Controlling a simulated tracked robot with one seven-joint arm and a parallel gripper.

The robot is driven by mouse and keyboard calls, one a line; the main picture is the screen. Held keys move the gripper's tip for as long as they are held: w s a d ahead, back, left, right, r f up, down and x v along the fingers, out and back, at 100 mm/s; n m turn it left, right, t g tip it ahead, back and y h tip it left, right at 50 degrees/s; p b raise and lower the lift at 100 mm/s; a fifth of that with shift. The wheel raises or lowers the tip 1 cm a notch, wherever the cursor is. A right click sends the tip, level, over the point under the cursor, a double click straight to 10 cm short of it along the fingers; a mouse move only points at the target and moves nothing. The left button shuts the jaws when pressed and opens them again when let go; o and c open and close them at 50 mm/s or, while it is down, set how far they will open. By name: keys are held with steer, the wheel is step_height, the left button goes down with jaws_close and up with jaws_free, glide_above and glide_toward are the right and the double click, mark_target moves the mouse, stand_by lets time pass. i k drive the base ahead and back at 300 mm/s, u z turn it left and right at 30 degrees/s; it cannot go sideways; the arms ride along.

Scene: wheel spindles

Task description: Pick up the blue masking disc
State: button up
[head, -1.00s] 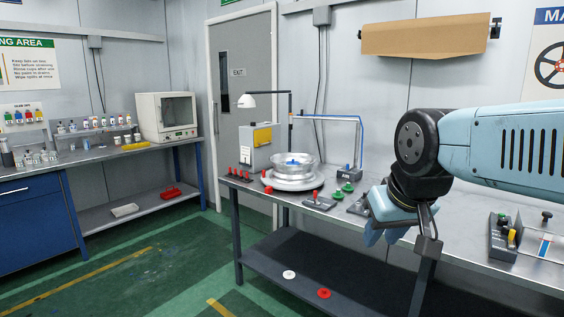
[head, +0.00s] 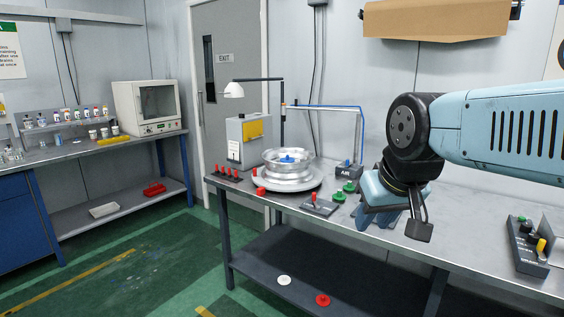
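A small blue piece (head: 287,158) sits at the hub of the silver wheel (head: 270,160), which lies flat on a round base on the bench; I cannot tell whether it is the masking disc. No other blue disc shows clearly. My gripper (head: 377,219) points down over the bench's front part, right of the wheel and well apart from it. The arm and gripper hide part of the bench behind.
On the bench (head: 465,225) are green discs (head: 338,196), a red-handled stand (head: 314,202), red pegs (head: 228,173), an air stand (head: 349,172) and a switch block (head: 528,248). A white disc (head: 284,280) and a red disc (head: 322,300) lie on the lower shelf.

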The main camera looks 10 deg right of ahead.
mark_target(287, 160)
steer(key=u, duration=1.7)
steer(key=i, duration=3.55)
steer(key=z, duration=0.85)
